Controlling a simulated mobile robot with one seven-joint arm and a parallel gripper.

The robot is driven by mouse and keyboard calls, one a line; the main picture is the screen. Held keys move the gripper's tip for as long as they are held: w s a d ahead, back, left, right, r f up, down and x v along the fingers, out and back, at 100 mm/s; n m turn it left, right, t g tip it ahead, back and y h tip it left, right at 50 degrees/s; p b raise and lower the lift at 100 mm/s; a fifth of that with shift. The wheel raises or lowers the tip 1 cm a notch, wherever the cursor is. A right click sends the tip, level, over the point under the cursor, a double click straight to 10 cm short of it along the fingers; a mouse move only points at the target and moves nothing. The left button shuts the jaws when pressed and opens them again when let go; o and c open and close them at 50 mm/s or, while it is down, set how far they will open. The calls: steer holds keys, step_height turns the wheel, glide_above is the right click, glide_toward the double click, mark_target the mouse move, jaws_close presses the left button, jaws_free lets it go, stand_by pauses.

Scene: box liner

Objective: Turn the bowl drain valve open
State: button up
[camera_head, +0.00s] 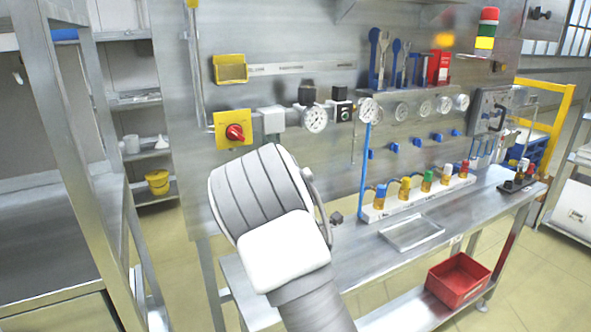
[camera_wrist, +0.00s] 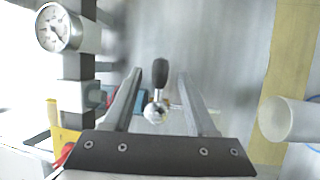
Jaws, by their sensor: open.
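A small lever valve with a black handle (camera_wrist: 160,74) and a shiny metal body (camera_wrist: 155,112) shows in the middle of the wrist view; it looks like the bowl drain valve, though no label is readable. The handle points toward the top of that picture. My gripper (camera_wrist: 160,75) is open, with one finger on each side of the handle. Gaps show between the handle and both fingers, and I see no contact. In the head view my arm hides the gripper and this valve.
A pressure gauge (camera_wrist: 56,28) on a dark pipe stands left of my fingers in the wrist view. A white cylinder (camera_wrist: 285,120) is at right. In the head view, a red rotary switch (camera_head: 235,132) is on the panel above a steel bench with a red bin (camera_head: 458,280) below.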

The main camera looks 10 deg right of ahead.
steer(key=x, duration=0.6)
steer(key=shift+w+p, duration=0.15)
steer(key=shift+p, duration=0.2)
jaws_close()
stand_by(1.1)
